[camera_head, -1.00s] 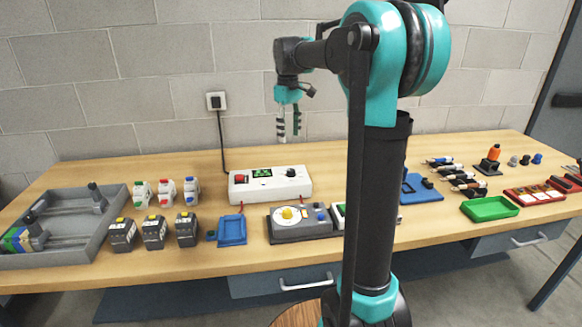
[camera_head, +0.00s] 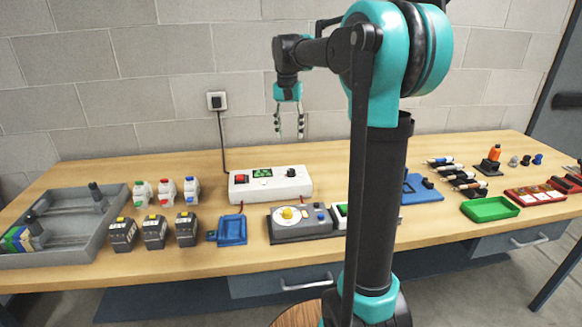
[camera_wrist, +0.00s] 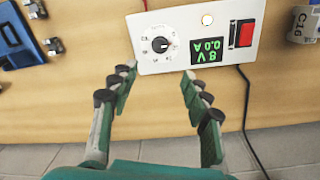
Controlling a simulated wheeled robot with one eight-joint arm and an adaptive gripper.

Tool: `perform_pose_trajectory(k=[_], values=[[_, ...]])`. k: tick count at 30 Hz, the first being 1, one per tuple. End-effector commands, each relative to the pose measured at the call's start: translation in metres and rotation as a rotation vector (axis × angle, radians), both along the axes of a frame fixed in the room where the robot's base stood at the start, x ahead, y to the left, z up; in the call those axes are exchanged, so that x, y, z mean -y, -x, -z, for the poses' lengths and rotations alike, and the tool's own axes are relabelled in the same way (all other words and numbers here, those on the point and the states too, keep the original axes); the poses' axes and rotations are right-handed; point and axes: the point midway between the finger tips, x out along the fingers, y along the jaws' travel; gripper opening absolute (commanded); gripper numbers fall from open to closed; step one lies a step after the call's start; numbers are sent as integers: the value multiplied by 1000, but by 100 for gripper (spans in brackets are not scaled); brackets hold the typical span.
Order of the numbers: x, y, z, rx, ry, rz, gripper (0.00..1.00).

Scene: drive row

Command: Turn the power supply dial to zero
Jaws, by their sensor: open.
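The power supply (camera_head: 270,185) is a white box with a green display on the bench near the wall. Its black dial (camera_head: 290,172) is at the right end of its top in the head view. In the wrist view the power supply (camera_wrist: 190,35) shows the dial (camera_wrist: 159,45) with a scale around it, and the display (camera_wrist: 207,51) reads 8 V and 0.0 A, upside down. My gripper (camera_head: 289,136) is open and empty, pointing down above the power supply, apart from it. In the wrist view my gripper (camera_wrist: 158,90) has its fingertips spread below the dial.
A red switch (camera_wrist: 243,33) sits on the power supply. A cord (camera_head: 222,140) runs up to the wall socket.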

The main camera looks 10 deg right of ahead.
Motion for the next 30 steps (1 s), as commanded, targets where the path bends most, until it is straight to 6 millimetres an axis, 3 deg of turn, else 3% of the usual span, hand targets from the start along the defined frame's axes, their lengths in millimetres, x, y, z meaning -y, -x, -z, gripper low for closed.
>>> perform_pose_trajectory(k=[9,18,24,30], values=[[2,1,65,0,0,-1,48],[4,1,117,0,0,-2,48],[5,2,134,0,0,-2,48],[5,2,137,0,0,-2,48]])
